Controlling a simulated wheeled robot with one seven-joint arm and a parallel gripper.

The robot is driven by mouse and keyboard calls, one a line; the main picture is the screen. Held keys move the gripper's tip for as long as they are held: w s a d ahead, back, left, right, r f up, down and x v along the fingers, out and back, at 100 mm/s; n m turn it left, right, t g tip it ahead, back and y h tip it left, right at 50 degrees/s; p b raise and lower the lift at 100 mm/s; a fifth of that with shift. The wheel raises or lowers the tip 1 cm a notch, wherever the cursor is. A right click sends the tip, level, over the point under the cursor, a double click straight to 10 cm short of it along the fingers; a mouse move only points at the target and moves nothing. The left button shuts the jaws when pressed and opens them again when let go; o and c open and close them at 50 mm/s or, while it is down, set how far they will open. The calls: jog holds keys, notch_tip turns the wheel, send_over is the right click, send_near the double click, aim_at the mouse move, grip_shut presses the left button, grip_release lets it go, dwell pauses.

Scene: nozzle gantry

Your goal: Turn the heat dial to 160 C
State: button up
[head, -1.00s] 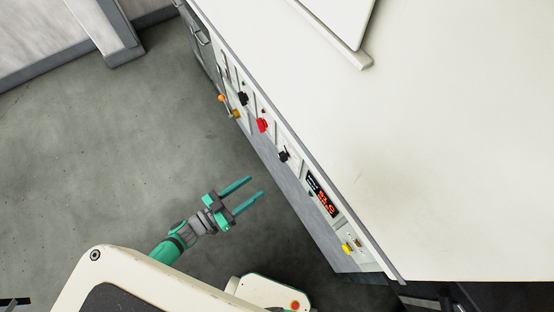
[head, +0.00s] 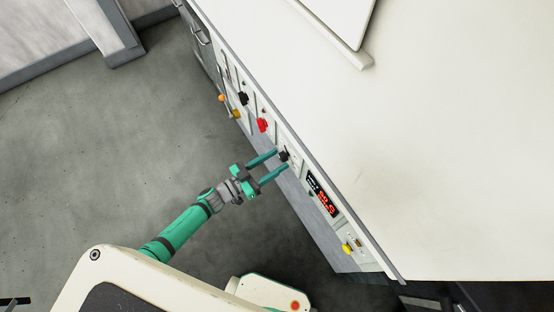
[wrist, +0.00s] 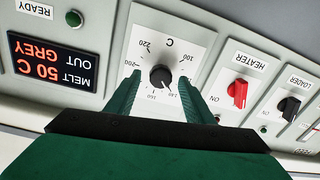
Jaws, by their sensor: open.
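The heat dial is a black round knob (wrist: 160,76) on a white plate marked C, with numbers around it that appear upside down in the wrist view. 160 and 140 are readable below the knob, 200 and 220 at its left, 100 at its upper right. The pointer is too small to read surely. My gripper (wrist: 159,82) is open, with one green finger on each side of the knob and visible gaps between. In the head view the gripper (head: 282,160) reaches the panel with its fingertips around the dial (head: 284,156).
A red heater switch (wrist: 238,93) and a black loader switch (wrist: 288,108) sit to the right of the dial in the wrist view. A display (wrist: 52,62) at the left reads MELT 50 C, OUT GREY. The white cabinet top (head: 440,140) overhangs the panel.

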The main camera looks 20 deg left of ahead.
jog(key=shift+w+d, duration=0.25)
jog(key=shift+w, duration=0.2)
jog(key=c, duration=1)
jog(key=shift+c, duration=0.2)
jog(key=shift+m, duration=0.3)
jog(key=shift+m, duration=4.1)
